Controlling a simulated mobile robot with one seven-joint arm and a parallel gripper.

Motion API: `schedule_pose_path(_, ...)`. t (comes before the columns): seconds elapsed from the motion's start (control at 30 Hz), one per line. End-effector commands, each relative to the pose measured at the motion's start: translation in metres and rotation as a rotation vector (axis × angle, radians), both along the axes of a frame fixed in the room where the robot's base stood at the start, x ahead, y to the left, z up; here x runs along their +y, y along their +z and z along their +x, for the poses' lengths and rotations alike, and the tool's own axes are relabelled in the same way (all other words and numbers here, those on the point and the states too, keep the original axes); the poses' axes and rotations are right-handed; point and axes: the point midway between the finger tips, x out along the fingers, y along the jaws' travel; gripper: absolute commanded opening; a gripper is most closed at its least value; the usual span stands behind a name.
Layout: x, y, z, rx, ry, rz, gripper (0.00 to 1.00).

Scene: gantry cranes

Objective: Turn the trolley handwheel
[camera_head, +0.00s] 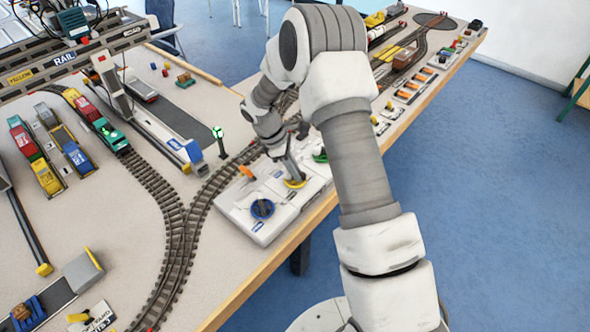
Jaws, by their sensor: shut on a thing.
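A white control panel (237,211) sits at the table's front edge. It carries a blue handwheel (262,209), a yellow handwheel (296,183) and a green handwheel (321,157) partly hidden behind my arm. Their labels are too small to read, so I cannot tell which is the trolley's by name. My gripper (291,172) points down at the yellow handwheel and is shut on it. The fingertips are small in view and partly cover the wheel. The gantry crane (72,52) with a "RAIL" sign stands at the upper left.
An orange lever (247,173) stands on the panel left of my gripper. A green signal post (219,141) stands behind the panel, near the curved track (173,220). Toy trucks and rail wagons fill the left. A row of small orange-topped controls (408,91) lies right of my arm.

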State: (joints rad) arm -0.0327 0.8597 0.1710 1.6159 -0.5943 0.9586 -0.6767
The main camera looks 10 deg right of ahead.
Motion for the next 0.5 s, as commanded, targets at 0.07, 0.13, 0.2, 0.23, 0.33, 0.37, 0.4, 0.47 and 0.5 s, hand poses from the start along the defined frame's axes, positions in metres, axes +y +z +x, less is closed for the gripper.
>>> schedule_pose_path(0.07,0.0005,0.0005,0.0009,-0.002,-0.072,-0.001,0.00)
schedule_pose_path(0.13,0.0008,0.0004,0.0011,-0.001,-0.136,0.001,0.00)
schedule_pose_path(0.2,0.0005,0.0004,0.0008,0.000,-0.199,0.000,0.00)
schedule_pose_path(0.23,0.0005,0.0005,0.0011,-0.001,-0.225,0.000,0.00)
schedule_pose_path(0.33,0.0005,0.0006,0.0009,0.000,-0.306,0.000,0.00)
schedule_pose_path(0.37,0.0007,0.0006,0.0011,-0.001,-0.331,0.001,0.00)
schedule_pose_path(0.4,0.0005,0.0004,0.0011,-0.002,-0.359,0.000,0.00)
schedule_pose_path(0.47,0.0004,0.0003,0.0007,-0.001,-0.401,0.000,0.00)
schedule_pose_path(0.5,0.0003,0.0005,0.0009,-0.001,-0.425,-0.001,0.00)
